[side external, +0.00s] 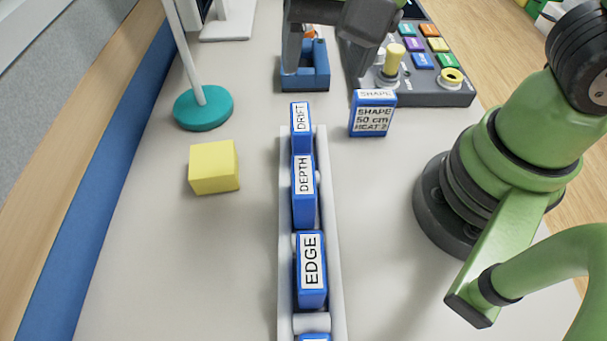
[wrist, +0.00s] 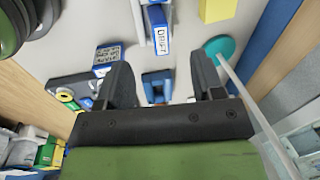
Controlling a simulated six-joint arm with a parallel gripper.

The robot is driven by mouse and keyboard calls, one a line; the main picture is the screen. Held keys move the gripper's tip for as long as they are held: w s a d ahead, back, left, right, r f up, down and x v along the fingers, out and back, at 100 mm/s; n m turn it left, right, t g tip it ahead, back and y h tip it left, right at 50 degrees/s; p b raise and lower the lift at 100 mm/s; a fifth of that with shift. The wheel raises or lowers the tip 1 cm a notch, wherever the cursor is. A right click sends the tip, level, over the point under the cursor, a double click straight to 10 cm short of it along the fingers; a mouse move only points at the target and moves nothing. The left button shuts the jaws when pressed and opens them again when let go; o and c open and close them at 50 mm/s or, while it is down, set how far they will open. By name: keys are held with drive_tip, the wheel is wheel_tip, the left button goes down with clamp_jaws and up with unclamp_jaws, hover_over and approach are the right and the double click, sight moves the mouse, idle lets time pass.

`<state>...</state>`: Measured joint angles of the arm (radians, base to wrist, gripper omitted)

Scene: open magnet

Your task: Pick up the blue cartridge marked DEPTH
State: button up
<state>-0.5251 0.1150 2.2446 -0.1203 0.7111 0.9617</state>
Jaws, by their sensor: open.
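The blue cartridge marked DEPTH (side external: 304,212) stands in a narrow white rack (side external: 336,240) in the side external view. It is between the cartridge marked DRIFT (side external: 308,143) behind it and the one marked EDGE (side external: 312,294) in front. My gripper (wrist: 163,85) is open and empty, its two dark fingers apart in the wrist view. In the side external view it is at the top, beyond the rack and away from DEPTH. The wrist view shows DRIFT (wrist: 154,12) ahead of the fingers; I cannot read a DEPTH label there.
A cartridge marked SHAPE (side external: 372,131) stands right of the rack. A blue holder (side external: 318,80) and a button panel (side external: 440,98) are behind. A yellow block (side external: 213,168) and a teal pole base (side external: 203,110) are left. The table left of the rack's front is clear.

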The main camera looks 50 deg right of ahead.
drive_tip(key=m+g+h, duration=0.1)
hover_over(303, 175)
drive_tip(key=f, duration=0.4)
drive_tip(key=d+f, duration=0.1)
drive_tip(key=f, duration=0.1)
drive_tip(key=shift+w+f, duration=0.25)
drive_tip(key=shift+f, duration=0.05)
wheel_tip(303, 175, down, 4)
drive_tip(key=shift+a+r, duration=0.1)
drive_tip(key=shift+r, duration=0.1)
drive_tip(key=shift+s+a+f, duration=0.15)
drive_tip(key=shift+a+f, duration=0.05)
drive_tip(key=shift+f, duration=1.4)
drive_tip(key=shift+s+a+f, duration=0.1)
drive_tip(key=shift+a+f, duration=0.05)
drive_tip(key=shift+f, duration=1.4)
drive_tip(key=c, duration=1)
drive_tip(key=shift+r, duration=0.1)
